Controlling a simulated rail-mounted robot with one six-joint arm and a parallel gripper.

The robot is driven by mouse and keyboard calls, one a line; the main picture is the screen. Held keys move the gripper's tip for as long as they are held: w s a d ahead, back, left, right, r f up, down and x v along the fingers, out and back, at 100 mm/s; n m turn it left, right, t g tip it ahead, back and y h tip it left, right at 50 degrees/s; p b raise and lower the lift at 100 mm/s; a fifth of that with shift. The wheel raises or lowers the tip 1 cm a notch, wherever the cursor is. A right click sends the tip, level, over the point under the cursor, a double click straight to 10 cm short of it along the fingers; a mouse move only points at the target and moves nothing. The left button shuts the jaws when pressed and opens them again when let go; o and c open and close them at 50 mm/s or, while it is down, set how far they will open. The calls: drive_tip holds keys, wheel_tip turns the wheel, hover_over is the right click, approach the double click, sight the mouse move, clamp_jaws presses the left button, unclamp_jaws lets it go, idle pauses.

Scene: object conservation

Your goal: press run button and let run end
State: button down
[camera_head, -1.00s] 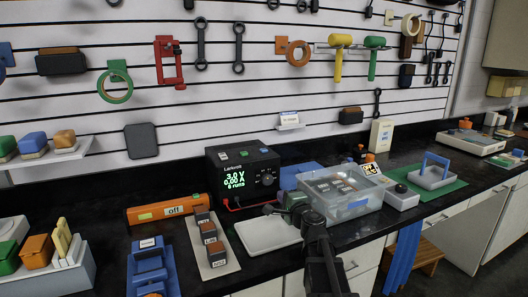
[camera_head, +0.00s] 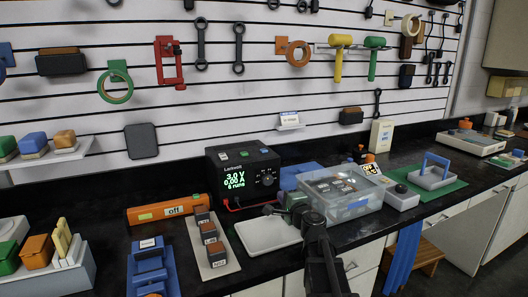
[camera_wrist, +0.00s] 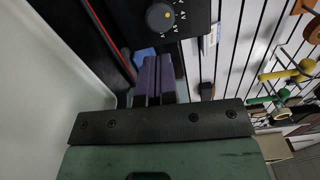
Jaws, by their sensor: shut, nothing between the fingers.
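A black power supply box (camera_head: 241,174) stands at the back of the bench, its green display reading 3.0 V, 0.00 A and a runs count. White, blue and green buttons (camera_head: 243,153) sit on its top; I cannot read which is the run button. A round knob (camera_head: 268,179) is on its front and also shows in the wrist view (camera_wrist: 160,17). My gripper (camera_head: 270,209) is shut and empty, in front of the box's lower right and apart from the buttons.
A white tray (camera_head: 262,236) lies below my gripper. A clear bin (camera_head: 350,208) is close on the right, beside a grey box with a dark button (camera_head: 401,192). An orange bar marked "off" (camera_head: 160,212) and a block strip (camera_head: 224,262) are left.

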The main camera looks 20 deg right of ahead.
drive_tip(key=shift+r, duration=0.1)
drive_tip(key=w+r+n+g+y+p, duration=0.1)
drive_tip(key=w+r+n+p, duration=0.1)
drive_tip(key=w+r+p, duration=0.4)
drive_tip(key=w+a+r+n+y+p, duration=0.1)
drive_tip(key=r+p, duration=0.7)
drive_tip(key=p, duration=0.2)
drive_tip(key=w+r+n+g+p, duration=0.1)
drive_tip(key=w+r+n+p, duration=0.1)
drive_tip(key=w+r+p, duration=0.4)
drive_tip(key=w+d+r+n+g+p, duration=0.1)
drive_tip(key=w+r+n+g+p, duration=0.45)
drive_tip(key=p, duration=0.75)
drive_tip(key=g+b, duration=0.1)
hover_over(266, 150)
wheel_tip(266, 150, down, 4)
drive_tip(key=shift+w+n+h, duration=0.25)
drive_tip(key=shift+n+h, duration=0.1)
drive_tip(key=shift+h, duration=0.05)
drive_tip(key=shift+f, duration=0.1)
wheel_tip(266, 150, down, 8)
drive_tip(key=b, duration=0.9)
drive_tip(key=shift+f, duration=0.25)
